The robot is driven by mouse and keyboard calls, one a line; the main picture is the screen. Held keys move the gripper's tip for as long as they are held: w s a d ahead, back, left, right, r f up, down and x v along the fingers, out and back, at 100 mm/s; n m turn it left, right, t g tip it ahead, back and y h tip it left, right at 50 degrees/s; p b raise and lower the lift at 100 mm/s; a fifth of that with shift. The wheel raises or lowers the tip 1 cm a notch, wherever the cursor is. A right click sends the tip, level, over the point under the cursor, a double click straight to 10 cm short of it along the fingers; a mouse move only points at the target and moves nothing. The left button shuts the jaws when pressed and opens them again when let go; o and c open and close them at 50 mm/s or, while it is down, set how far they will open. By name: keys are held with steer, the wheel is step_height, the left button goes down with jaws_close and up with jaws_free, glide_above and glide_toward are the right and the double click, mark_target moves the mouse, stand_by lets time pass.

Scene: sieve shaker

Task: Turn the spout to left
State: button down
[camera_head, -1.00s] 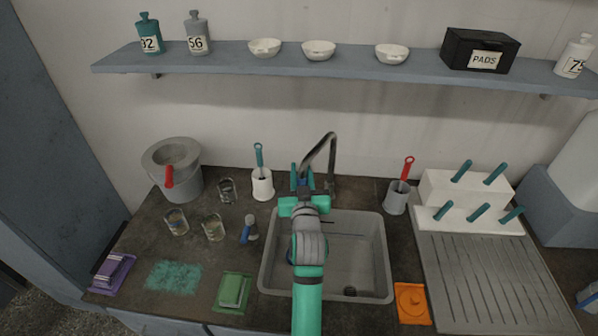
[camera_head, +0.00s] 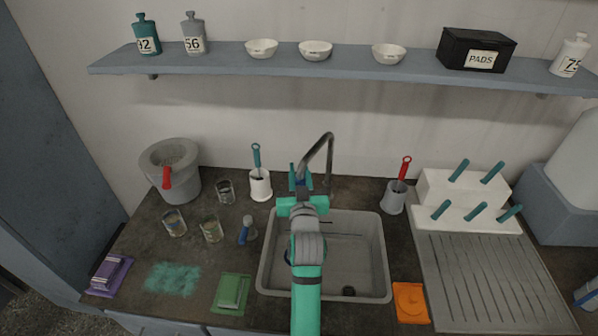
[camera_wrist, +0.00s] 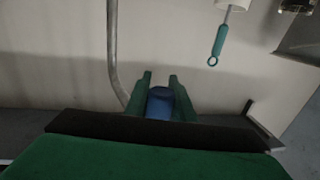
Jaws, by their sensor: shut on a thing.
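The spout (camera_head: 317,147) is a grey arched pipe rising behind the sink (camera_head: 388,270). It curves over to the left and comes down toward my gripper (camera_head: 299,182). My gripper is above the back left part of the sink, with its green fingers shut on the blue end of the spout. In the wrist view the blue spout end (camera_wrist: 159,103) sits between the fingertips of my gripper (camera_wrist: 160,92). The grey pipe of the spout (camera_wrist: 112,50) also shows there, left of the fingers. My arm hides part of the sink.
A white brush holder (camera_head: 261,186) stands close left of my gripper, and a grey one (camera_head: 393,198) with a red brush stands to the right. A grey bucket (camera_head: 185,186) and several glasses are farther left. A shelf (camera_head: 225,62) runs above. The sink's right part is clear.

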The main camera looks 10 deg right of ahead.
steer(key=shift+d+r, duration=0.1)
steer(key=shift+d, duration=0.35)
steer(key=c, duration=1.5)
jaws_free()
steer(key=shift+a, duration=0.15)
steer(key=shift+a, duration=0.1)
steer(key=s, duration=0.3)
steer(key=s+a, duration=0.1)
steer(key=s, duration=0.6)
steer(key=shift+s+a, duration=0.3)
